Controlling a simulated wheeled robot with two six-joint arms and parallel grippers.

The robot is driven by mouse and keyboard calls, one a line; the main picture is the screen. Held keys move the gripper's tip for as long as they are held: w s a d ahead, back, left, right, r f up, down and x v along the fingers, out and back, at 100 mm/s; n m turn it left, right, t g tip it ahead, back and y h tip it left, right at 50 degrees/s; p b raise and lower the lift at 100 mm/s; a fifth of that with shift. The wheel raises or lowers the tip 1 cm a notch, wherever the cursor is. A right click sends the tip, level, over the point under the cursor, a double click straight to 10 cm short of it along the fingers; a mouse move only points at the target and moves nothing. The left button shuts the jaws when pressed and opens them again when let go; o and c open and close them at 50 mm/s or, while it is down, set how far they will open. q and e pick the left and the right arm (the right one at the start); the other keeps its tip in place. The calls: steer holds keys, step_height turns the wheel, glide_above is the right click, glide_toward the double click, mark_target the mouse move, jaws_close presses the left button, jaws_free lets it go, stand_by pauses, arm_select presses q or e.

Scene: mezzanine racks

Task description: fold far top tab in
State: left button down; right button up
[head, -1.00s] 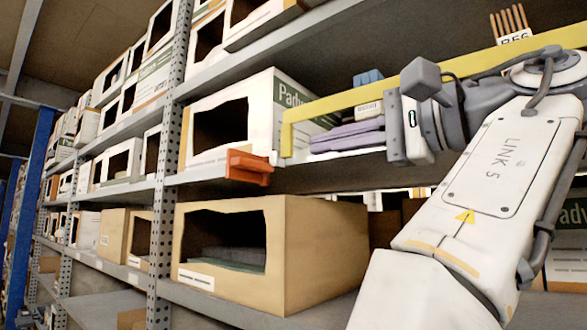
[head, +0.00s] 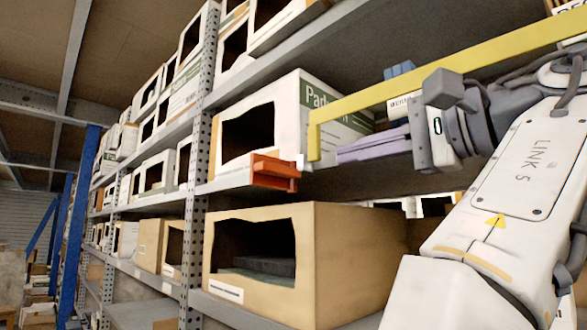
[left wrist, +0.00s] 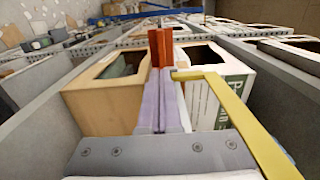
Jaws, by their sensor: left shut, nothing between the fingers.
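A white box (head: 293,119) with a green label stands on the middle shelf, its dark front opening edged unevenly. A brown box (head: 345,255) with a similar opening stands on the shelf below. Which flap is the far top tab I cannot tell. My left gripper (head: 338,156) is shut and empty, its purple fingers pointing left in the head view, in front of the white box's labelled side. In the left wrist view the closed fingers (left wrist: 160,90) point at an orange bracket (left wrist: 161,46); I cannot tell whether they touch. My right gripper is not in view.
The orange bracket (head: 275,172) sits on the shelf edge below the white box. A yellow bar (head: 400,90) with a bent-down end runs above my left gripper. A perforated grey rack post (head: 200,130) stands left of both boxes. More boxes fill the shelves.

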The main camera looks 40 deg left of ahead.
mark_target(280, 170)
arm_select(q)
steer(key=a+p, duration=0.1)
steer(key=a, duration=0.2)
steer(key=a+p, duration=0.2)
steer(key=a, duration=0.2)
steer(key=a+p, duration=0.2)
steer(key=a, duration=0.2)
steer(key=shift+w, duration=0.35)
steer(key=shift+a, duration=0.3)
steer(key=shift+w, duration=0.1)
